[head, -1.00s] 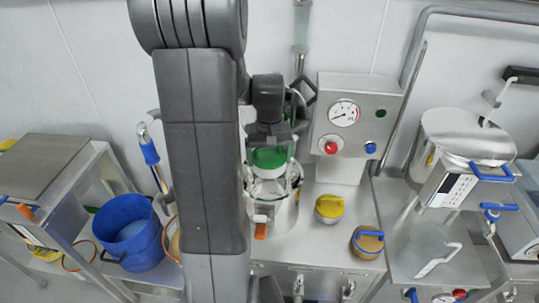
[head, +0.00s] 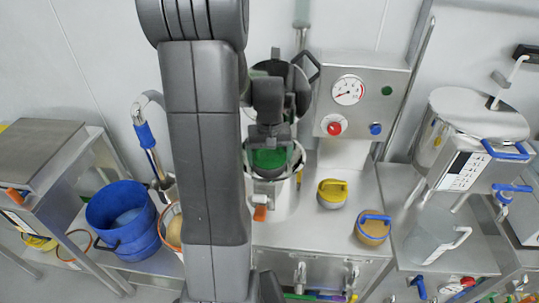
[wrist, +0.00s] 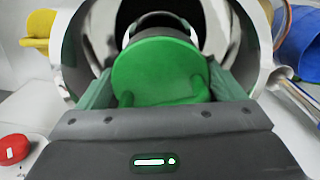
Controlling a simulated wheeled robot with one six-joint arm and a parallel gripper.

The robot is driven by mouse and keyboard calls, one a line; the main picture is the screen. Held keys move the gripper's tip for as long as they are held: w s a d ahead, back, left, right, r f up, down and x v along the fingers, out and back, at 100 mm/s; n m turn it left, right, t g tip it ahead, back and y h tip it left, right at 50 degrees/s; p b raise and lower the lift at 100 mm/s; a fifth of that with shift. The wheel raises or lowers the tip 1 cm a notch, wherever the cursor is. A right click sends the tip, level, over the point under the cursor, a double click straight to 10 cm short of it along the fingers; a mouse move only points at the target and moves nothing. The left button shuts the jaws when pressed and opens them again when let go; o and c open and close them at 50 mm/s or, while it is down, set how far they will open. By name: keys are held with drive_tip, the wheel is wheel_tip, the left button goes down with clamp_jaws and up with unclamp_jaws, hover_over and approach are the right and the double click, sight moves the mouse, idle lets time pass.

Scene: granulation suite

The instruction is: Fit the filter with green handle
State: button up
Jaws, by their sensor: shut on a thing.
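The filter with green handle (head: 268,160) is in my gripper (head: 269,148), which is shut on it. In the wrist view the round green top (wrist: 158,68) and its handle bar lie between my fingers. The filter is at the open mouth of the steel housing (head: 281,196), and the housing's shiny wall (wrist: 240,35) surrounds it in the wrist view. The filter's lower part is hidden, so I cannot tell whether it is seated. An orange handle (head: 261,207) is on the housing's front.
A yellow-handled filter (head: 332,193) and a blue-handled one (head: 373,227) stand on the bench to the right. A control box (head: 360,98) with a gauge stands behind them. A blue bucket (head: 122,215) is at left. My arm hides part of the bench.

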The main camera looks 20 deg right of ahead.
sight(269, 158)
drive_tip(key=shift+f+b, duration=1.4)
drive_tip(key=shift+f, duration=0.75)
drive_tip(key=o, duration=0.8)
wheel_tip(269, 158, up, 14)
drive_tip(key=shift+f, duration=0.1)
wheel_tip(269, 158, down, 14)
drive_tip(key=shift+r, duration=0.2)
drive_tip(key=shift+r+p, duration=0.8)
drive_tip(key=shift+r, duration=0.1)
